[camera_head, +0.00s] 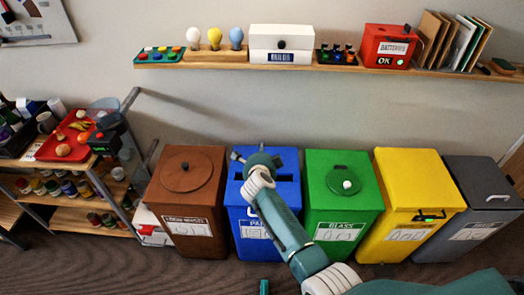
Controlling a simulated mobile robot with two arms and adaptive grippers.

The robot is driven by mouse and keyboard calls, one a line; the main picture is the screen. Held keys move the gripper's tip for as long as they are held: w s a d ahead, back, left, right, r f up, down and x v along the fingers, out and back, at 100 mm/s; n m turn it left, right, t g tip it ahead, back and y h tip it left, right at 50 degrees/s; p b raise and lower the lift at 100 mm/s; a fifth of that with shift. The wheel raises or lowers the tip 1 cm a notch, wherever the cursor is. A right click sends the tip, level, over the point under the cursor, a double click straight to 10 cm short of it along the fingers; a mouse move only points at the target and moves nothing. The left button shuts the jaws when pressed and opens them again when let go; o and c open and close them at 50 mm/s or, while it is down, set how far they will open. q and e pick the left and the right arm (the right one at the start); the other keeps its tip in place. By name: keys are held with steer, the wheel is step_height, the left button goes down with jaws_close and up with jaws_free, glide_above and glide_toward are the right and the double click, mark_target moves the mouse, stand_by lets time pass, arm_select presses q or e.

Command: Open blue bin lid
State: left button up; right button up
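The blue bin (289,191) stands between the brown and green bins, with a white label partly showing on its front. Its lid (288,157) appears to lie closed on top, with dark slots in it. My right arm reaches in from the lower right and crosses in front of the bin. My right gripper (257,157) is over the rear left part of the lid. The wrist hides much of the gripper, so I cannot tell its opening or whether it touches the lid.
The brown bin (188,180) is close on the left; the green glass bin (340,195), yellow bin (405,180) and grey bin (480,200) stand to the right. A wall shelf (215,65) runs above. A cart (80,165) with a red tray stands at left.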

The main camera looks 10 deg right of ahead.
steer(key=s+a+r+p, duration=0.1)
steer(key=s+r+p, duration=0.1)
steer(key=s+r, duration=0.2)
steer(key=shift+r, duration=0.6)
steer(key=shift+s+a, duration=0.1)
stand_by(0.6)
